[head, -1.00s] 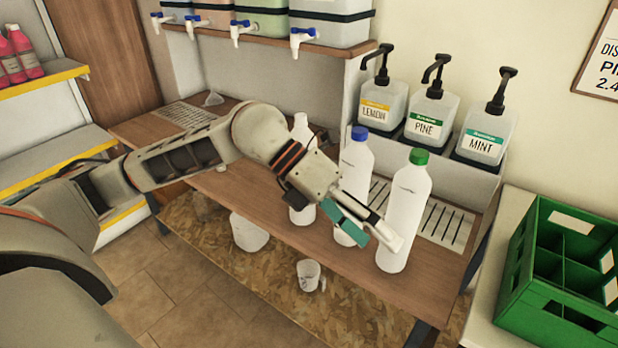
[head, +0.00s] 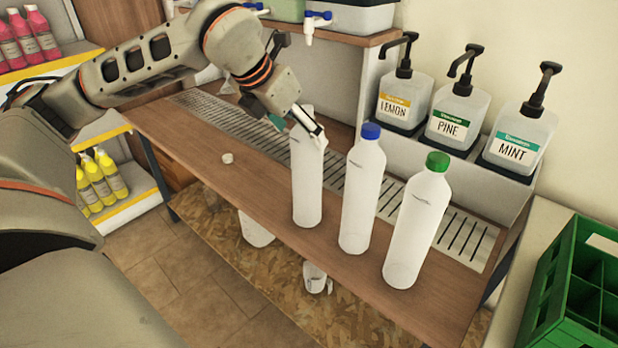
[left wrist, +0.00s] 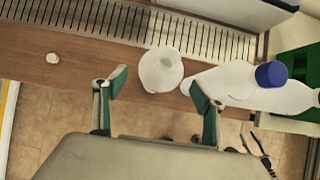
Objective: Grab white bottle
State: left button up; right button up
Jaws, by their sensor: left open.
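Three white bottles stand upright in a row on the wooden counter. The left one is an uncapped white bottle (head: 307,185); then come a blue-capped white bottle (head: 358,200) and a green-capped white bottle (head: 416,232). My left gripper (head: 300,126) is open at the top of the uncapped bottle and hides part of its neck. In the left wrist view the uncapped bottle (left wrist: 160,72) shows just beyond the gap between the open fingers (left wrist: 158,84). The blue-capped bottle (left wrist: 240,80) lies to the right, partly behind the right finger. My right gripper is not in view.
A small white cap (head: 227,158) lies on the counter (head: 265,215). A metal drain grate (head: 235,125) runs behind the bottles. Pump dispensers labelled lemon, pine (head: 458,118) and mint stand behind. A green crate (head: 575,290) is at the right.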

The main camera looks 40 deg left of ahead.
aim_at(307, 170)
pick_arm(q)
jog(key=b+x, duration=0.1)
jog(key=x, duration=0.3)
jog(key=shift+w+f, duration=0.2)
jog(key=shift+f, duration=0.05)
jog(key=shift+w+f, duration=0.1)
jog(key=shift+w, duration=0.05)
jog(key=c, duration=1.2)
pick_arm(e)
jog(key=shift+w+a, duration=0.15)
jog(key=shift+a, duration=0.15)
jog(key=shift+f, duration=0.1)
pick_arm(q)
jog(key=shift+r, duration=0.25)
